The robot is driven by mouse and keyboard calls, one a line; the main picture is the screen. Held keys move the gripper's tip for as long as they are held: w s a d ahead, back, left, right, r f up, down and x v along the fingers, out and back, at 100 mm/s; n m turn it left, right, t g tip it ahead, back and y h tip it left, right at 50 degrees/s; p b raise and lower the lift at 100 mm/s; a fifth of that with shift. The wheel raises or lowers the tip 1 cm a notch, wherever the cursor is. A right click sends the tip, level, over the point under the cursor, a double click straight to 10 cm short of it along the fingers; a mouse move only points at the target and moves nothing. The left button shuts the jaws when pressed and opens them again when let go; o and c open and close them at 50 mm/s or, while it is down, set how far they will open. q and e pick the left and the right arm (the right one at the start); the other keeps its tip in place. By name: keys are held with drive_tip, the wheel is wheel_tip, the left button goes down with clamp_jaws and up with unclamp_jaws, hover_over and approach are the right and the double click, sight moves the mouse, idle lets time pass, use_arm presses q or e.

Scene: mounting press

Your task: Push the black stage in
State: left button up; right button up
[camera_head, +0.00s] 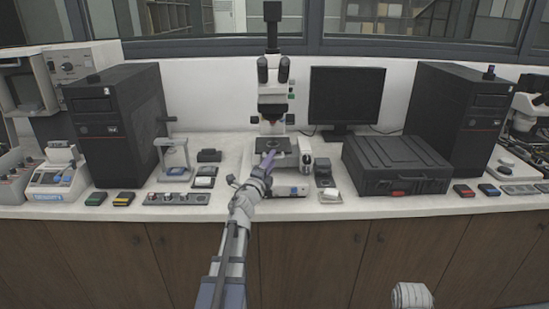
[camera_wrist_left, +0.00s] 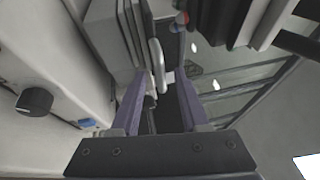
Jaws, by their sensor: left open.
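The black stage (camera_head: 283,143) is the dark plate on the white microscope (camera_head: 273,85), below its lens turret. My left gripper (camera_head: 268,158) reaches in from the front and overlaps the stage's front part in the head view. Contact cannot be told. In the left wrist view, the two purple fingers of my left gripper (camera_wrist_left: 159,82) stand apart, with nothing clearly held. A pale rod-like part (camera_wrist_left: 157,66) shows between them, with a dark surface behind.
A black case (camera_head: 397,165) and a monitor (camera_head: 346,97) stand to the right. Dark computer towers (camera_head: 118,120) (camera_head: 458,115) flank the bench. A small stand (camera_head: 173,158) and a control box (camera_head: 176,198) sit left of the microscope. A round knob (camera_wrist_left: 34,101) shows in the wrist view.

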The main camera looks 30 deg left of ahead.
use_arm(q)
drive_tip(key=v, duration=0.3)
drive_tip(key=w+d+f+n+g+y+p, duration=0.2)
drive_tip(key=d+f+n+g+y+p, duration=0.1)
drive_tip(key=d+n+g+y+p, duration=0.35)
wheel_tip(320, 180, up, 5)
drive_tip(key=s+n+g+y+p, duration=0.1)
drive_tip(key=n+g+y+p, duration=0.2)
drive_tip(key=g+p, duration=0.1)
drive_tip(key=shift+m, duration=0.25)
drive_tip(key=x, duration=0.2)
drive_tip(key=b+x, duration=0.1)
drive_tip(key=x, duration=0.2)
drive_tip(key=b+x, duration=0.1)
drive_tip(key=x, duration=0.2)
drive_tip(key=shift+s+a+r, duration=0.25)
drive_tip(key=shift+s+a, duration=0.1)
